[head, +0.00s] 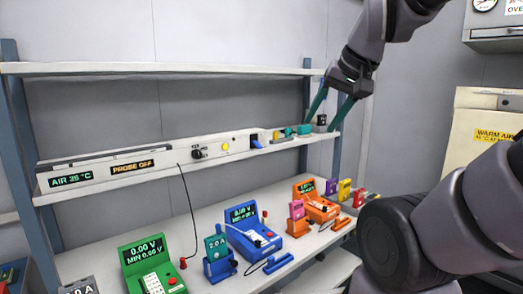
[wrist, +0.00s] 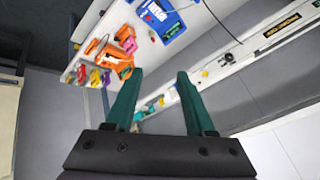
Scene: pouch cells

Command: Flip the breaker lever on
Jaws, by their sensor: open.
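My gripper (head: 320,124) is open, its two teal fingers reaching down at the right end of the upper shelf. In the wrist view the gap between the fingers (wrist: 160,75) is empty. A small dark upright part (head: 321,119) shows between the fingertips in the head view; I cannot tell whether it is the breaker lever or whether a finger touches it. A blue rocker-like switch (head: 256,141) sits farther left on the white shelf panel (head: 110,172). Small teal parts (head: 303,130) lie just left of the fingers. The lever's position is not clear.
The panel also carries a black knob (head: 197,153) and a yellow button (head: 225,146). On the bench below stand a green meter (head: 146,262), a blue meter (head: 250,232), an orange meter (head: 316,205) and several coloured cells. A cream cabinet (head: 480,135) stands at the right.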

